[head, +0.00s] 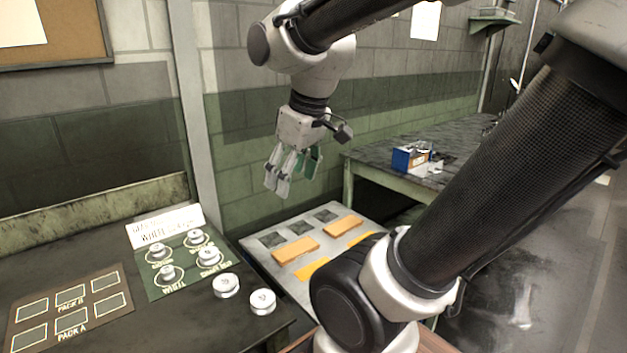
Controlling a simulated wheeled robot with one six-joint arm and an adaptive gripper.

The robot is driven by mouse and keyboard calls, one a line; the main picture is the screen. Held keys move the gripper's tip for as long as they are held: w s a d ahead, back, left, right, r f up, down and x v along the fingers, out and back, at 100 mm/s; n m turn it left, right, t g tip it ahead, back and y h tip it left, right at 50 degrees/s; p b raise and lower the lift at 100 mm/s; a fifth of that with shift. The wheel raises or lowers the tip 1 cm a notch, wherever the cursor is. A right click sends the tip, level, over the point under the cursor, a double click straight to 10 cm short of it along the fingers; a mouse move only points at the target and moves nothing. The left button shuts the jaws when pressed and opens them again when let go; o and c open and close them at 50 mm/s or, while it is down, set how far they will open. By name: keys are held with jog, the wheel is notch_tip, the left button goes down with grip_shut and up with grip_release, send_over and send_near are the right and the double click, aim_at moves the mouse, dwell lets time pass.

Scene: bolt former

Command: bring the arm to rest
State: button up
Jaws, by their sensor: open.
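My gripper (291,173) hangs from my raised arm in the upper middle of the head view, fingers pointing down. It is open, and nothing shows between its fingers. It is in the air above the back of a grey board (262,259), in front of the block wall. The board holds dark square pads (299,228) and orange blocks (296,249). My arm's lower links cover the board's right part.
A dark bench (196,326) at the left holds a green mat (187,283) with several round white-topped pieces, two more pieces (262,301) beside it, a white sign (165,227) and a brown mat (71,305). A blue box (408,158) stands on the back table (378,155).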

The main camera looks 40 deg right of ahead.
jog(key=s+m, duration=0.1)
jog(key=s+d+m, duration=0.1)
jog(key=s, duration=0.1)
jog(key=s+m, duration=0.1)
jog(key=shift+s+d+f+t, duration=0.1)
jog(key=shift+s+d+t, duration=0.2)
jog(key=shift+s+d, duration=0.1)
dwell(0.9)
